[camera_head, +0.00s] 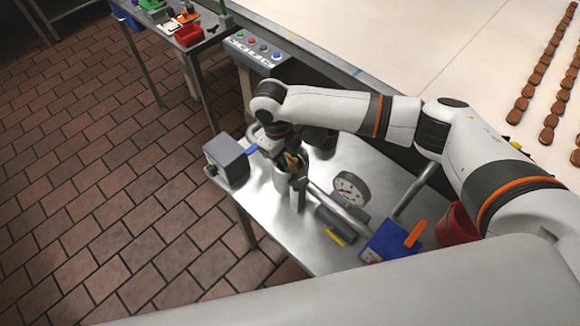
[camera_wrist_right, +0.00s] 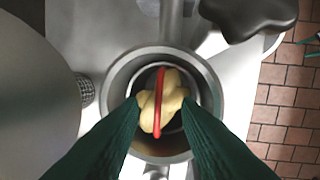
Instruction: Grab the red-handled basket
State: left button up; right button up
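The red-handled basket (camera_wrist_right: 158,112) sits inside a round metal pot (camera_wrist_right: 120,72) in the right wrist view. Its red handle arches over a pale yellow lump, seen from above. My right gripper (camera_wrist_right: 161,100) is open, with one dark green finger on each side of the handle and lump. I cannot tell whether the fingers touch the lump. In the head view, my right gripper (camera_head: 291,163) points down at the metal pot (camera_head: 280,182) on the steel table, and the basket is mostly hidden. My left gripper is not in view.
On the steel table (camera_head: 290,245) are a grey box (camera_head: 228,161), a round gauge (camera_head: 350,189), a blue box (camera_head: 392,242) with an orange lever, and a red bucket (camera_head: 457,226). A pale conveyor (camera_head: 440,50) with rows of brown cookies lies behind. Brick floor is clear at left.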

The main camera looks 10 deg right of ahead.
jog(key=shift+d+f, duration=0.2)
jog(key=shift+f, duration=0.7)
jog(key=shift+c, duration=0.3)
grip_shut()
jog(key=shift+r, duration=0.2)
